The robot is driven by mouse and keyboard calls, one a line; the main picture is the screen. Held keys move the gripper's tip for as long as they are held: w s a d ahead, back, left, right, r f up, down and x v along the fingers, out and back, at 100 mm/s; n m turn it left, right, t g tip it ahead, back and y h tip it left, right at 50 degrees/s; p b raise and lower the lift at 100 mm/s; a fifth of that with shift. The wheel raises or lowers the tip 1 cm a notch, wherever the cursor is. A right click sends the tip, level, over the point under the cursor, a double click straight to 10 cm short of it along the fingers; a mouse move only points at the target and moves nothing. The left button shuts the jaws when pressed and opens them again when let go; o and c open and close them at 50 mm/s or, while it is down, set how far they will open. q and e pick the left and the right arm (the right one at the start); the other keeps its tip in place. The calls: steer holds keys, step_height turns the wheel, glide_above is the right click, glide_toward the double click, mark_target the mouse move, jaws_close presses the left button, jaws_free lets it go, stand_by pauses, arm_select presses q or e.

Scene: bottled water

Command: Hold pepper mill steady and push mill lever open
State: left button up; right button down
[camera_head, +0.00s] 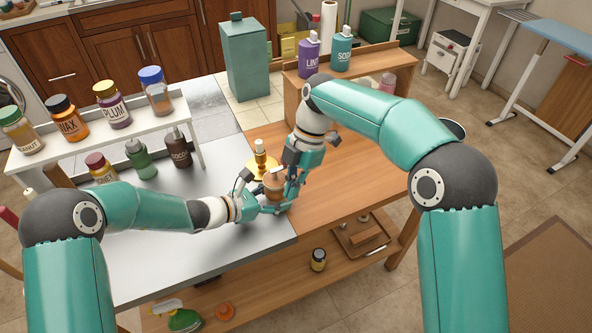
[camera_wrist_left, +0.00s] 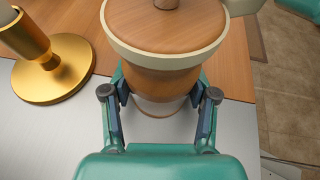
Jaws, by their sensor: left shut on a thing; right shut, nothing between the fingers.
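The wooden pepper mill (camera_head: 274,181) stands upright near the seam between the metal counter and the wooden top. In the left wrist view the mill (camera_wrist_left: 165,75) shows a round wooden lid with a cream rim and a small knob. My left gripper (camera_wrist_left: 160,112) is shut around its body below the rim, one finger on each side. My right gripper (camera_head: 291,192) is shut and empty, pointing down close beside the mill's right side; contact cannot be told. A cream piece (camera_wrist_left: 243,6), perhaps the lever, shows at the lid's upper right, cut off by the frame.
A gold candlestick (camera_wrist_left: 55,75) stands close on the mill's left. A white rack (camera_head: 110,125) with several bottles is at the left. A wooden shelf unit (camera_head: 292,105) stands behind my right wrist. The metal counter (camera_head: 150,255) is clear in front.

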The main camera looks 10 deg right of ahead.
steer(key=v, duration=0.9)
steer(key=shift+w+a, duration=0.15)
steer(key=shift+w, duration=0.1)
arm_select(q)
steer(key=o, duration=1.1)
steer(key=shift+o, duration=0.2)
